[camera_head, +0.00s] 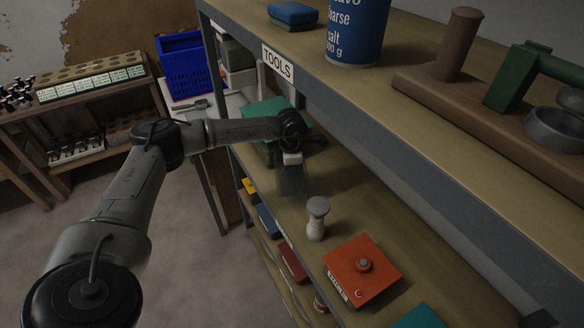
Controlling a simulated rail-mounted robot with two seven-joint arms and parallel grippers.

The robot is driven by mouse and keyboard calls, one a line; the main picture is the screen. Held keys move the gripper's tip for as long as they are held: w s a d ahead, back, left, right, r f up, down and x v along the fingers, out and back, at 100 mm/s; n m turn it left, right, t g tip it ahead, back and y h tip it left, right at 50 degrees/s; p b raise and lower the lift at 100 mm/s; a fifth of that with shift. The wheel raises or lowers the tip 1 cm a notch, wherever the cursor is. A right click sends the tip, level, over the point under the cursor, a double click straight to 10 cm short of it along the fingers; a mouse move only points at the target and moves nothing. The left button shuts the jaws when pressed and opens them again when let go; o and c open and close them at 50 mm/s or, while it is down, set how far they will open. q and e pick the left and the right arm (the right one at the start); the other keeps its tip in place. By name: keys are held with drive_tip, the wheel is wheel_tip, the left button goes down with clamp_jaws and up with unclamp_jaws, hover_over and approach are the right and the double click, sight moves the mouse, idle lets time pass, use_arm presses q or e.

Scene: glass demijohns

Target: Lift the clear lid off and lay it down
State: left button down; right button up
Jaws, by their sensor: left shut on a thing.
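My left arm reaches in from the left to the shelf below the one marked TOOLS. My left gripper (291,157) is shut, pointing down over the far part of that lower shelf (345,205). A see-through greyish piece, which looks like the clear lid (293,181), shows directly below the fingers and seems held by them. Its edges are faint, and I cannot tell whether it touches the shelf. What it may have covered cannot be made out. My right gripper is not in view.
A pale knobbed post (317,217) and an orange-red board with a knob (362,270) stand nearer on the lower shelf. A green piece (262,109) lies behind my wrist. The upper shelf's edge (330,105) overhangs on the right.

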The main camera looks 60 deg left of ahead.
use_arm(q)
drive_tip(key=shift+f+b, duration=2.5)
drive_tip(key=shift+f, duration=0.6)
drive_tip(key=shift+p, duration=0.3)
drive_tip(key=shift+f, duration=0.15)
drive_tip(key=shift+f+b, duration=0.5)
drive_tip(key=shift+f, duration=0.35)
drive_tip(key=c, duration=0.9)
unclamp_jaws()
